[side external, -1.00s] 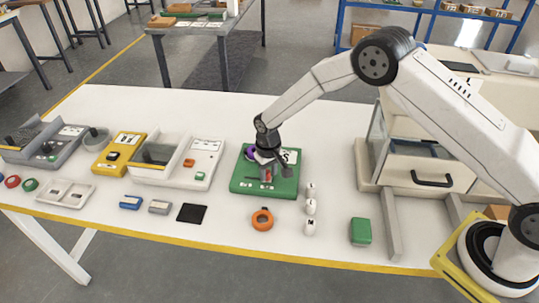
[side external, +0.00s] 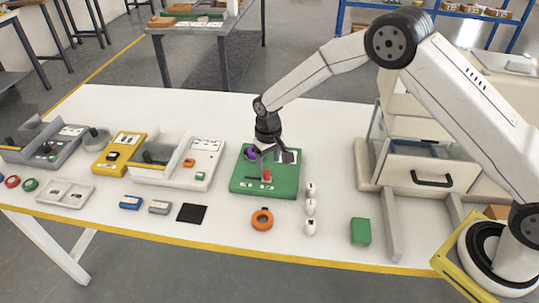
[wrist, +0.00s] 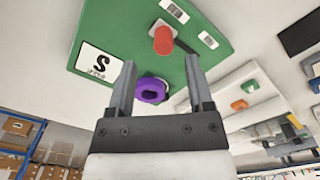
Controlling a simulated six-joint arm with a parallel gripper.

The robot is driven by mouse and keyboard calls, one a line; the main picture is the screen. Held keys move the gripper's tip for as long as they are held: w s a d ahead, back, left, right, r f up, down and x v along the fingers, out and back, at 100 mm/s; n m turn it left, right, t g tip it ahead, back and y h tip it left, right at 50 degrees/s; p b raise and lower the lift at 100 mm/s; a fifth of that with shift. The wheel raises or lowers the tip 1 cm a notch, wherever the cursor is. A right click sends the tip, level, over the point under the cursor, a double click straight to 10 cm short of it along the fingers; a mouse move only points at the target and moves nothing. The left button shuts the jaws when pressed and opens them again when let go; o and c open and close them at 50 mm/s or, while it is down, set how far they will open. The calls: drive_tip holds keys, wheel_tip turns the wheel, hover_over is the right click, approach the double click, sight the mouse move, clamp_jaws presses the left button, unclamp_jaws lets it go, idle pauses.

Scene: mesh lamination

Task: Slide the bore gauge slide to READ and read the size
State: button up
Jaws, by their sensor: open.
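The bore gauge is a green block (side external: 240,186) on the white bench. It also shows in the wrist view (wrist: 125,25). Its red slide knob (side external: 266,176) stands near the front, closer to the right of two small white labels; the wrist view shows the knob (wrist: 163,40) too. The label wording is too small to read. A purple ring (side external: 250,153) sits at the rear left. My gripper (side external: 275,155) is open and empty above the block, clear of the knob.
An orange ring (side external: 262,219) and several small white pieces (side external: 310,205) lie in front. A green box (side external: 361,231) lies at right, near grey rails (side external: 390,230). A white fixture (side external: 205,165) and yellow gauge (side external: 117,155) stand left.

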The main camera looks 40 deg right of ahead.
drive_tip(key=shift+r, duration=1.4)
drive_tip(key=shift+s+d, duration=0.1)
drive_tip(key=s+d+r+t, duration=0.1)
drive_tip(key=s+d+r, duration=0.2)
drive_tip(key=s, duration=0.5)
drive_tip(key=s+d+r, duration=0.3)
drive_tip(key=s, duration=0.5)
drive_tip(key=s+d+r+t, duration=0.1)
drive_tip(key=s+d+r, duration=0.2)
drive_tip(key=s, duration=0.5)
drive_tip(key=shift+s+d+r+t, duration=0.2)
drive_tip(key=shift+r+t, duration=0.1)
drive_tip(key=shift+r, duration=0.1)
